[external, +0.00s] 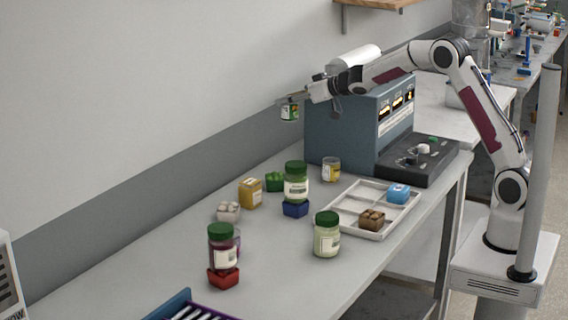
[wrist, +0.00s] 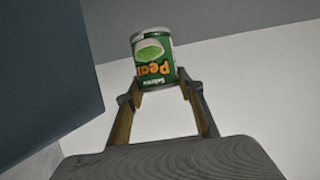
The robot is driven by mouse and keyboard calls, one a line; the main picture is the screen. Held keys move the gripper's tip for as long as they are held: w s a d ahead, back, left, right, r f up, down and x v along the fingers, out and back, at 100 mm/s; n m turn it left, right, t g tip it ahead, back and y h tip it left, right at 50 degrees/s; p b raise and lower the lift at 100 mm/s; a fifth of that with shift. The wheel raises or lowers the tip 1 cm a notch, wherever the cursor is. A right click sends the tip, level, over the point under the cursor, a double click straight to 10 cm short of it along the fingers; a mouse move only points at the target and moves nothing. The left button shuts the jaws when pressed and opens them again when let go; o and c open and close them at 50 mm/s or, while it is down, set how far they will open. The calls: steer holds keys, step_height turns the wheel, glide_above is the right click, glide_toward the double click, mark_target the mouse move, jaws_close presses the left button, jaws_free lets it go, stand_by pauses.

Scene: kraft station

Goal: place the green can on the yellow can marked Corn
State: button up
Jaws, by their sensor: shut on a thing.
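The green can (external: 290,113) hangs in the air in my gripper (external: 291,100), left of the blue-grey machine and high above the table. In the wrist view the green can (wrist: 154,58) carries a pea label that appears upside down. My gripper (wrist: 160,84) is shut on it, with a finger on each side. A small yellow can (external: 331,170) stands upright on the table in front of the machine, below and to the right of my gripper. Its marking is too small to read, and it is out of sight in the wrist view.
A blue-grey machine (external: 345,125) stands close to my arm. Green-lidded jars (external: 327,235), a yellow box (external: 250,193) and small coloured containers stand on the table.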

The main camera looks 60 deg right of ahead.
steer(key=shift+s+d+r+n+y, duration=0.2)
steer(key=shift+s+r, duration=0.25)
steer(key=shift+r, duration=0.25)
steer(key=shift+s+d+r+n+y, duration=0.1)
steer(key=shift+s+r+y, duration=0.1)
steer(key=shift+s+r, duration=0.35)
steer(key=s+r+n+y, duration=0.1)
steer(key=s+r, duration=0.3)
steer(key=r+n+y, duration=0.2)
glide_above(331, 160)
steer(key=shift+d+f+g, duration=0.2)
steer(key=shift+f+g, duration=0.1)
steer(key=shift+f, duration=0.1)
step_height(331, 160, down, 14)
steer(key=shift+f, duration=1.9)
steer(key=shift+f, duration=0.1)
